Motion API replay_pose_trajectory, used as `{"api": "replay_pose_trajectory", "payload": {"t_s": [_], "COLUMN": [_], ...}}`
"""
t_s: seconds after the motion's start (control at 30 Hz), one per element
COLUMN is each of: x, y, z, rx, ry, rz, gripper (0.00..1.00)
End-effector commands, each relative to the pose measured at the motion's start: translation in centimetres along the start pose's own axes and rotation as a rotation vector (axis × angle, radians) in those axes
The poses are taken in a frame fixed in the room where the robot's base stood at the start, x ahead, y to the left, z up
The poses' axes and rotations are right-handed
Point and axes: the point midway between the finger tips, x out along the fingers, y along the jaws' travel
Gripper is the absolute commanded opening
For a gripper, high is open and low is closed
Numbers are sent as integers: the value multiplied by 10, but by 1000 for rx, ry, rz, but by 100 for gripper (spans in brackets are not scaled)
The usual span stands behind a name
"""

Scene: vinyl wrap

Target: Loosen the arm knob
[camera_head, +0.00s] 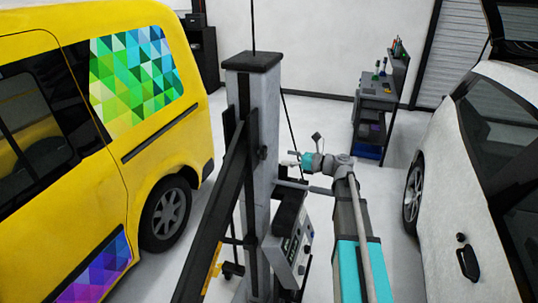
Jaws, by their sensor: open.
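A grey upright post (259,140) with a black cap stands in the middle, and a black slanting arm (214,215) is joined to its left side. A small dark knob (263,153) shows on the post near that joint; it looks like the arm knob, but it is too small to be sure. My gripper (292,159) is open and empty, just right of the post at about the knob's height. It is apart from the knob in the picture; the depth between them is hard to judge. The fingers are small and pale.
A control box (294,245) hangs low on the post, below my gripper. A yellow van (150,165) with patterned panels stands close on the left. A white car (440,150) is on the right. A tool cart (376,103) stands behind; floor between is clear.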

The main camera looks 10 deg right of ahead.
Motion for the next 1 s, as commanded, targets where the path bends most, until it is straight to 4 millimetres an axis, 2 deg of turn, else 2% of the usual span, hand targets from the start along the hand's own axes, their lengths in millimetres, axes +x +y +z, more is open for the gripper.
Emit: {"api": "replay_pose_trajectory", "payload": {"t_s": [0.2, 0.4, 0.6, 0.93, 1.0], "x": [32, 53, 63, 64, 64], "y": [0, 0, 0, 0, 0], "z": [0, 0, 0, 0, 0], "rx": [0, 0, 0, 0, 0], "ry": [0, 0, 0, 0, 0], "rz": [1, 0, 0, -1, -1], "gripper": [100, 100, 100, 100, 89]}}
